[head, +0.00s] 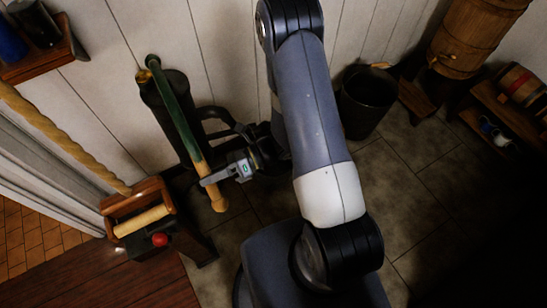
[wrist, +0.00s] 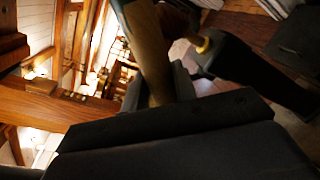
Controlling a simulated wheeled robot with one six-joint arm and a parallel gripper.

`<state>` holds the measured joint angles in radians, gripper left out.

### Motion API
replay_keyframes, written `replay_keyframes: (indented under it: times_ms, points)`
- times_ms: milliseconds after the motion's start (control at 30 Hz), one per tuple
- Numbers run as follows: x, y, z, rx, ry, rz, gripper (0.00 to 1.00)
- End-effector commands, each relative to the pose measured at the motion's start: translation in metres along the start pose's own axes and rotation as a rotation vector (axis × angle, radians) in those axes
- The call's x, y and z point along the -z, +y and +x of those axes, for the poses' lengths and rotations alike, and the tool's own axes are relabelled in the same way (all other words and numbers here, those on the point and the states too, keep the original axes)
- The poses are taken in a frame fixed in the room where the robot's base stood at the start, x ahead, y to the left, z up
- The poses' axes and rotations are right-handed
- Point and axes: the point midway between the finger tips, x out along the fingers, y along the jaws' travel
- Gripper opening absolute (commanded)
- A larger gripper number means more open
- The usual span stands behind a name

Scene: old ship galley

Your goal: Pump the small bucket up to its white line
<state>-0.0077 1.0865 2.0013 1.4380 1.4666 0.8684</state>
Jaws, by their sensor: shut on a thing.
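The hand pump (head: 172,105) stands against the white plank wall, a dark cylinder with a long green lever (head: 178,112) ending in a wooden grip (head: 218,200). My gripper (head: 224,175) is shut on the lever's wooden part, just above its end. In the wrist view the wooden lever (wrist: 150,55) runs between my fingers (wrist: 165,88). A dark bucket (head: 368,103) stands on the floor to the right, behind my arm; I cannot tell whether it is the small bucket. No white line or water level shows. My arm hides part of the floor beside the pump.
A wooden stand with a pale roller (head: 142,220) and a red ball (head: 160,239) is left of the lever's end. A barrel (head: 470,40) and a low shelf with a small keg (head: 522,88) are at the right. Tiled floor (head: 420,180) is clear at the lower right.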

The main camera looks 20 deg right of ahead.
Motion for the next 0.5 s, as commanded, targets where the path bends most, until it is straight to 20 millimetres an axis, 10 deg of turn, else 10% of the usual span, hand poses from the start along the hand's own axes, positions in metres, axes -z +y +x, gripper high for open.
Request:
replay_keyframes:
  times_ms: [500]
  points:
    - [-0.0097,0.0179,-0.0033,0.0,0.001,0.061,0.0]
